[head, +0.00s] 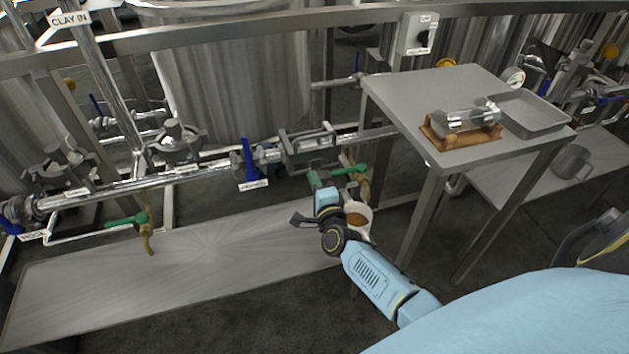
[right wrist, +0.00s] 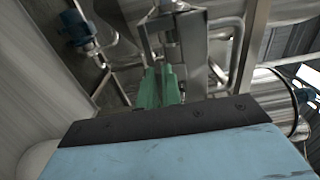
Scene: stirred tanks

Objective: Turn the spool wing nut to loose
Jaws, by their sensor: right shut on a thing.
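The spool (head: 308,147) sits in the horizontal pipe line, in a frame of metal bars. Below it is a green wing nut (head: 315,180); the right wrist view shows its two upright green wings (right wrist: 160,86) on a metal stem, straight ahead of the gripper body. My right gripper (head: 323,203) is just under the spool, shut on this wing nut. Its fingertips are mostly hidden behind its own blue and black body. My left gripper is not in view.
A jug with brown contents (head: 357,217) is close beside my right gripper. A green-handled valve (head: 348,170) and a blue handle (head: 248,158) are nearby. A table (head: 418,95) with a cradle (head: 460,140) and tray (head: 535,112) stands right. A low shelf (head: 180,275) is bare.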

